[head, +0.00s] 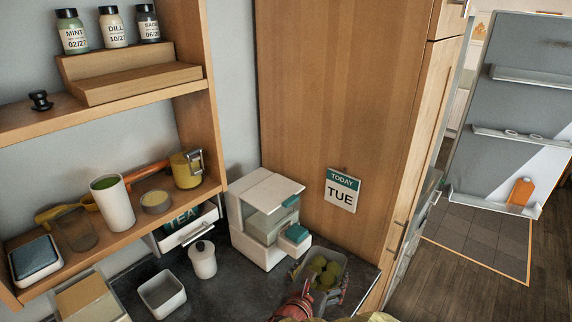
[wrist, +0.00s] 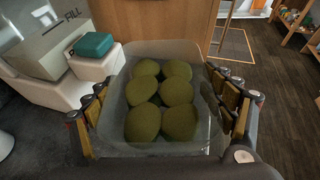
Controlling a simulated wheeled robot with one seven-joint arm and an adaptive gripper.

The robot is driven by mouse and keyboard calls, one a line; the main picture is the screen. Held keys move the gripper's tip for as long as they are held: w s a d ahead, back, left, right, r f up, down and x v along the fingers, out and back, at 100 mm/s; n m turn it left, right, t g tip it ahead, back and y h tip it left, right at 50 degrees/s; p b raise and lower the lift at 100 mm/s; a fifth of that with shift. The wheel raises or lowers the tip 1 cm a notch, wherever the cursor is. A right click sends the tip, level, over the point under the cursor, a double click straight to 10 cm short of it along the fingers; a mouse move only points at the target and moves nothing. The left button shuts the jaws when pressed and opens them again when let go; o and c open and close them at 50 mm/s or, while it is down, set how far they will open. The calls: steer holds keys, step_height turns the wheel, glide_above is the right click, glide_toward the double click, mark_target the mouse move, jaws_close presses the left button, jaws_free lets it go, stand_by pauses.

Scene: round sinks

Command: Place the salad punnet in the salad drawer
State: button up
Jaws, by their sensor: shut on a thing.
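The salad punnet (head: 338,283) is a clear, open-topped tub holding several round green pieces. It also fills the middle of the wrist view (wrist: 163,146), seen from above and looking level. My gripper (wrist: 168,103) is shut on the punnet, with jointed fingers along its left and right walls. In the head view the punnet is at the bottom, in front of the white machine; I cannot tell whether it touches the counter. I cannot make out the salad drawer in either view. An open door with shelves (head: 505,135) stands at the far right.
A white machine (head: 262,253) with teal parts stands close left of the punnet. A tall wooden cabinet (head: 340,90) with a TUE sign (head: 342,191) rises behind. Shelves with jars and cups fill the left. The dark wooden floor (head: 475,285) at right is clear.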

mark_target(334, 257)
steer(key=shift+n+y, duration=0.4)
steer(key=w+d, duration=0.1)
steer(key=w, duration=0.1)
steer(key=w+d, duration=0.3)
steer(key=w, duration=0.1)
steer(key=shift+d+f, duration=0.3)
steer(key=shift+f, duration=0.05)
steer(key=w+d+f, duration=0.1)
steer(key=w+d, duration=0.2)
steer(key=d, duration=0.2)
steer(key=shift+w+f+n+t+y, duration=0.15)
steer(key=shift+w+n+t+y, duration=0.25)
